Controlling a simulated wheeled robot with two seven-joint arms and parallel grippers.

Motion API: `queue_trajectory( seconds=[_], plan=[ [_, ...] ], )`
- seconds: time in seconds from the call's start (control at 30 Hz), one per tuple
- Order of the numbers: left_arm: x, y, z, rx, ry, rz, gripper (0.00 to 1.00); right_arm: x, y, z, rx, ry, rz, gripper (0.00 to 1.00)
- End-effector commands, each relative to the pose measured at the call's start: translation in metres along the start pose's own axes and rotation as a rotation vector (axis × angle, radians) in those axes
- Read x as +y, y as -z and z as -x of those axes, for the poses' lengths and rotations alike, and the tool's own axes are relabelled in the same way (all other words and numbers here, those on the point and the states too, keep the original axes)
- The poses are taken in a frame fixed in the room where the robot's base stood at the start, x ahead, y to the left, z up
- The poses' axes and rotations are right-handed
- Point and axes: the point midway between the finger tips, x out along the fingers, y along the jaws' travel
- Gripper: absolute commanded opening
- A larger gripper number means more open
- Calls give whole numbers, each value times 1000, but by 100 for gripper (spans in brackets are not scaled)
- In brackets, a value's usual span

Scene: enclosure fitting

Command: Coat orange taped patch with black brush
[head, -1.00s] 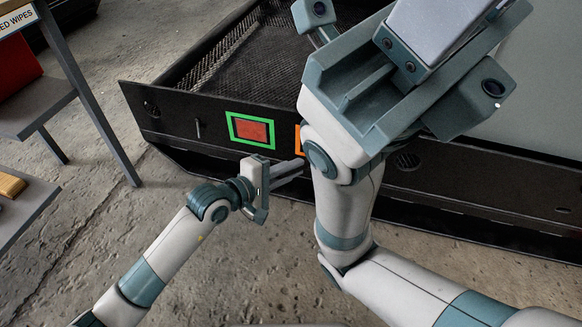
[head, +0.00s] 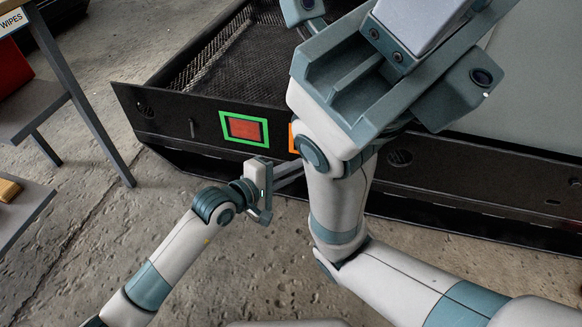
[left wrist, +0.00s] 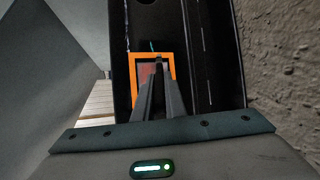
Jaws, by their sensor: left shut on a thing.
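The orange taped patch (head: 292,137) shows in the head view only as a strip of tape on the dark enclosure's front face, the rest hidden behind my right arm. In the left wrist view its orange frame surrounds a dull red patch (left wrist: 143,72). My left gripper (head: 294,172) is in front of that face, below the visible tape, its tip end hidden behind my right arm. It is shut on the black brush (left wrist: 158,68), a dark narrow shape that overlaps the patch in the wrist view. I cannot tell whether it touches. My right gripper's fingers are outside the pictures.
A green taped patch (head: 244,129) with a red middle is left of the orange one on the enclosure face (head: 180,125). A grey shelf stand (head: 95,115) stands at the left. Concrete floor (head: 110,205) lies open between them.

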Motion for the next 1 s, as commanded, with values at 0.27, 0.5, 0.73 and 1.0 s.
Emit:
queue_trajectory(
  seconds=[0.27,0.5,0.73,1.0],
  plan=[
    [0,-1,-1,1,0,0,0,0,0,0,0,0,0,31],
    [8,-2,1,1,0,-1,0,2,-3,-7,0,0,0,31],
    [25,-5,5,1,-1,-1,0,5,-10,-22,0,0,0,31],
    [37,-6,8,2,-5,-2,0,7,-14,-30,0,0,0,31]
  ],
)
